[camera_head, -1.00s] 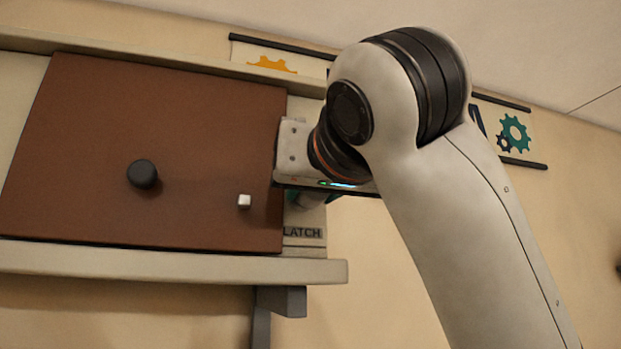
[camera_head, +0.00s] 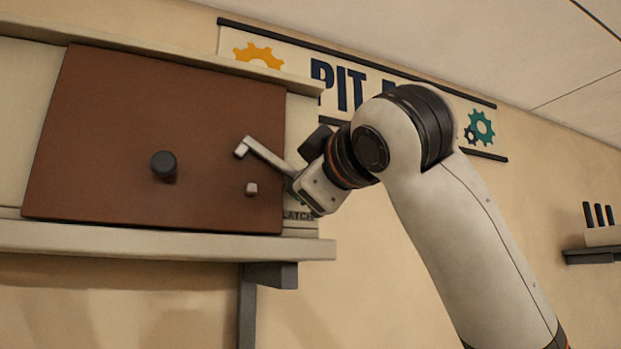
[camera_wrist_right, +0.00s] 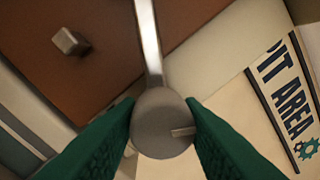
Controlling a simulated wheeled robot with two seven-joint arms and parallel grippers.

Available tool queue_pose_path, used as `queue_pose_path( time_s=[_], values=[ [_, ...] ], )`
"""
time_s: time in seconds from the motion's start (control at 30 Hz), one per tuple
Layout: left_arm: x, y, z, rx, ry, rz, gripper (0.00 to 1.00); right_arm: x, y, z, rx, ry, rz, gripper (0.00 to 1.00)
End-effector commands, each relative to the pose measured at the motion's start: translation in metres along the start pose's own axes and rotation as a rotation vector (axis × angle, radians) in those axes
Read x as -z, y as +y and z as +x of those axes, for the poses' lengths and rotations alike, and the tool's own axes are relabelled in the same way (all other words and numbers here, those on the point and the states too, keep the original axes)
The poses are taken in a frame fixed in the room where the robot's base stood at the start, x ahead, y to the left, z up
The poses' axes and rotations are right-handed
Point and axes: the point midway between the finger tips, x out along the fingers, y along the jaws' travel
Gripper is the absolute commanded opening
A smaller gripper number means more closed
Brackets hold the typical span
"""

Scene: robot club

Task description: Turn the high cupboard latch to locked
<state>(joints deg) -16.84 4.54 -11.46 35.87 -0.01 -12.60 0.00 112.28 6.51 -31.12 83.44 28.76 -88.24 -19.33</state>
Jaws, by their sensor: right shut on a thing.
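The cupboard latch shows in the head view as a pale metal lever (camera_head: 266,156) with a bent tip. It slopes up and left from its pivot at the cupboard's right side across the door edge. Its tip is above and apart from a small pale block (camera_head: 251,188) on the brown door (camera_head: 110,140). My right gripper (camera_head: 297,183) is at the pivot end. In the right wrist view, its green fingers (camera_wrist_right: 163,128) are shut on the latch's round grey knob (camera_wrist_right: 160,108), and the lever runs up from it. My left gripper is not in view.
The door has a dark round knob (camera_head: 163,165). A pale ledge (camera_head: 170,245) runs under the cupboard, with a grey bracket (camera_head: 270,275) below. A "PIT AREA" sign (camera_head: 330,82) is on the wall behind my arm. A small shelf (camera_head: 590,256) is at far right.

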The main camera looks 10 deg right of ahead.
Motion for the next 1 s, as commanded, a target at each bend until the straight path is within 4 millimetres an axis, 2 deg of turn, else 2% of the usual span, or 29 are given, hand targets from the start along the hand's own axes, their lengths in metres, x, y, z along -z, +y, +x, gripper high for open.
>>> queue_pose_path(
  time_s=[0.5, 1.0],
  values=[
    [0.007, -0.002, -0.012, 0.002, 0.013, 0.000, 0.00, -0.001, -0.002, -0.001, 0.000, -0.033, -0.411, 0.00],
    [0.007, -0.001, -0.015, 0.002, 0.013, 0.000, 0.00, -0.001, 0.000, -0.001, -0.003, -0.043, -0.541, 0.00]
  ],
)
